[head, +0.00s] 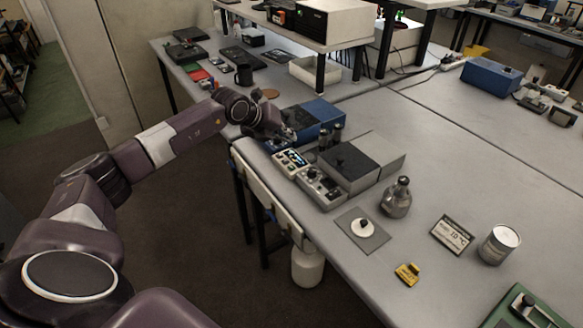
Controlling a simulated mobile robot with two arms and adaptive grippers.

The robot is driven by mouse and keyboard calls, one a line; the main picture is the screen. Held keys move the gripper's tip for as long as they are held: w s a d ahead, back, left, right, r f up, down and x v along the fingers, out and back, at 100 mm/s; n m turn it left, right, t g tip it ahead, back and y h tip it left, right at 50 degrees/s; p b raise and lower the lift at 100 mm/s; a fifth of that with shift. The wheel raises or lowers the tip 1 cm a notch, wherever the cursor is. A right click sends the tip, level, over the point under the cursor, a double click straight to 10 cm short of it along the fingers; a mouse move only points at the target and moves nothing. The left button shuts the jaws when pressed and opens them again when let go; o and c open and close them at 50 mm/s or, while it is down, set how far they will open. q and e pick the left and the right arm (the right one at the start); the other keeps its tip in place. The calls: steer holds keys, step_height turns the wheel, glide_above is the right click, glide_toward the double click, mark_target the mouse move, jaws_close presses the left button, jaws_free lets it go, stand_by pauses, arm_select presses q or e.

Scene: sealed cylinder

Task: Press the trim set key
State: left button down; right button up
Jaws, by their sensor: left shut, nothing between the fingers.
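I cannot tell which key is the trim set key; the labels are too small to read. My left gripper (287,138) is shut and empty, just behind the lit panel and next to a blue box (318,118). I cannot tell whether its fingertips touch anything. My right gripper is not in view.
A grey flask-like vessel (397,197), a white round knob on a square plate (362,228), a sign card (453,234), a can (499,243) and a yellow tag (407,274) stand on the bench. The bench's right middle is clear.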

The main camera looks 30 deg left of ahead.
arm_select(q)
steer(key=b, duration=0.5)
glide_above(290, 168)
step_height(290, 168, down, 7)
steer(key=shift+f, duration=0.2)
steer(key=shift+f+b, duration=0.35)
steer(key=shift+f, duration=0.4)
stand_by(0.7)
steer(key=shift+f+b, duration=0.3)
steer(key=shift+f, duration=0.1)
